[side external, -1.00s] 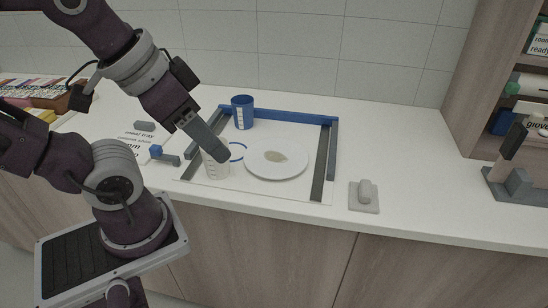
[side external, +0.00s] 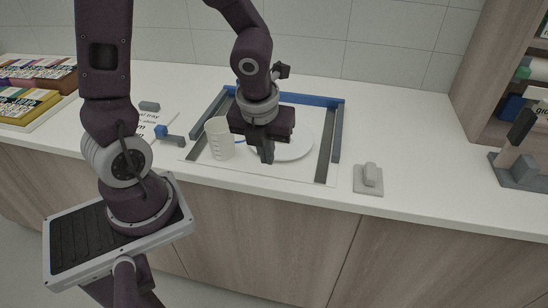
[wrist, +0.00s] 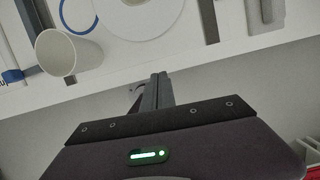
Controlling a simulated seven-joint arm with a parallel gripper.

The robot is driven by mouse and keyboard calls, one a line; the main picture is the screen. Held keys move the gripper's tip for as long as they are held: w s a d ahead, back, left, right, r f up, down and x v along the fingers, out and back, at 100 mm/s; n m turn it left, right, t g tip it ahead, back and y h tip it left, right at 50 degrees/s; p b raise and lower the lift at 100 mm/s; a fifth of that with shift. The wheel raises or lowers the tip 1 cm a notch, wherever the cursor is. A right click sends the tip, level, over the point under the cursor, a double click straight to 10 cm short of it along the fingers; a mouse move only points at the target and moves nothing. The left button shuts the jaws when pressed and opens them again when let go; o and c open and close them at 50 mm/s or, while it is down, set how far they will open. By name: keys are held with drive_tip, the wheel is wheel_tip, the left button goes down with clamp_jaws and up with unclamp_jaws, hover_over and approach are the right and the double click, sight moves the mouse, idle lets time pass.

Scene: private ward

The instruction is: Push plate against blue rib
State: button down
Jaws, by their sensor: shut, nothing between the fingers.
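The white plate (side external: 292,153) lies inside the tray frame, partly hidden behind my gripper in the side view. It also shows at the top of the wrist view (wrist: 150,24), cut off by the edge. The blue rib (side external: 313,99) runs along the back of the frame, and a gap separates it from the plate. My gripper (side external: 267,160) points down at the plate's near side. Its fingers are shut and empty. In the wrist view the fingertips (wrist: 160,78) sit below the plate in the picture, apart from it. I cannot tell their exact height.
A white cup (side external: 219,140) stands left of the plate. Grey ribs (side external: 337,134) bound the frame's sides. A grey block on a pad (side external: 370,178) sits to the right. A blue-tipped grey piece (side external: 168,134) is at left.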

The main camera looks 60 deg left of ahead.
sight(275, 168)
drive_tip(key=x, duration=0.6)
drive_tip(key=shift+f, duration=0.1)
drive_tip(key=shift+w+a+f, duration=0.2)
drive_tip(key=shift+w+a, duration=0.85)
drive_tip(key=shift+w, duration=0.05)
drive_tip(key=shift+w+a, duration=0.4)
drive_tip(key=shift+w, duration=0.05)
drive_tip(key=w+a, duration=0.8)
drive_tip(key=w, duration=0.1)
drive_tip(key=shift+w+a, duration=0.25)
drive_tip(key=shift+a, duration=0.15)
drive_tip(key=shift+r, duration=0.1)
